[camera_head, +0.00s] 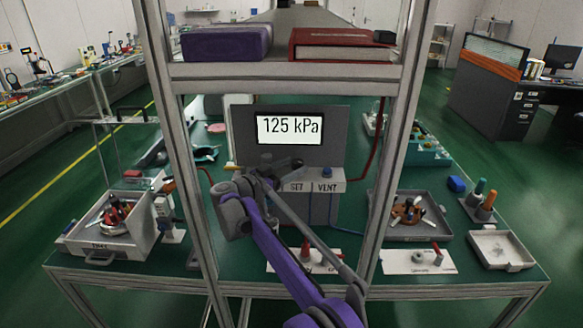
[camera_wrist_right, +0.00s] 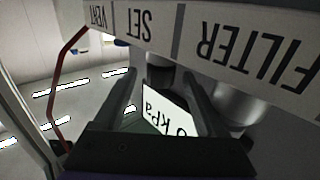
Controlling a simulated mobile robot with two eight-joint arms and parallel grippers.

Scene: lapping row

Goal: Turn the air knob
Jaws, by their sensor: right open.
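The grey regulator panel (camera_head: 340,125) stands on the green bench behind the frame, and its display (camera_head: 290,126) reads 125 kPa. Its lower strip carries the labels SET and VENT; FILTER also shows, upside down, in the right wrist view. A dark round knob (camera_wrist_right: 158,76) by SET lies between the two fingers of my right gripper (camera_wrist_right: 160,88) in the right wrist view. The fingers stand apart; I cannot tell whether they touch it. In the head view my right gripper (camera_head: 280,168) is in front of the panel and hides the knob. My left gripper is not in view.
A silver filter bowl (camera_wrist_right: 238,103) is close to one finger. Frame posts flank the arm, and a shelf with a purple box (camera_head: 226,43) and red book (camera_head: 342,46) is above. Trays stand both sides.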

